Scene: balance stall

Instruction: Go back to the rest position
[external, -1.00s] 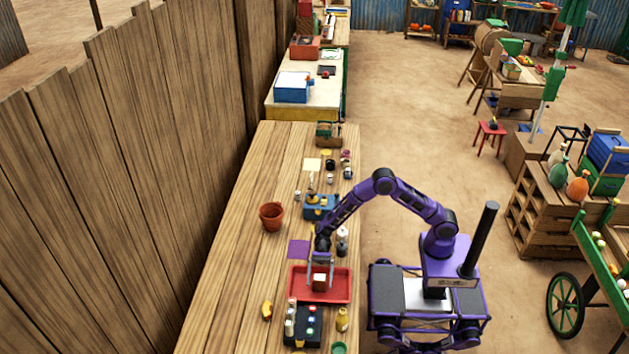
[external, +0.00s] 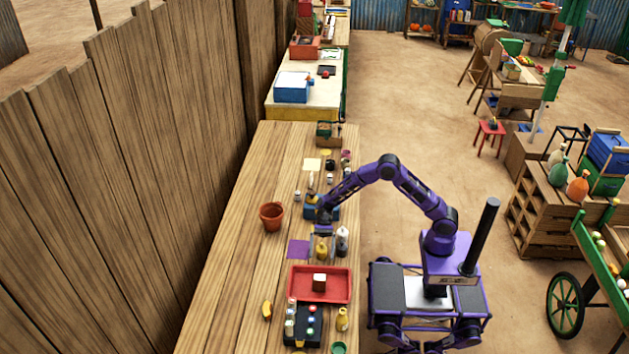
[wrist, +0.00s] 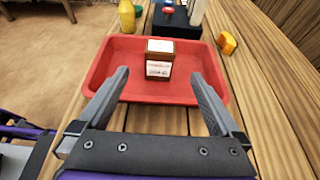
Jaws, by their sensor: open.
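My gripper (external: 322,239) is open and empty above the wooden table, short of the red tray and near two bottles in the external view. In the wrist view my gripper (wrist: 160,88) shows two parted grey fingers with nothing held between them. The box (external: 319,282) and the tray (external: 299,291) also show in the external view, with my gripper apart from both.
A dark bottle (external: 342,241) and a yellowish bottle (external: 321,249) stand close to my gripper. A terracotta pot (external: 271,216) and a purple square (external: 298,249) are to the left. The table's left side is mostly clear.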

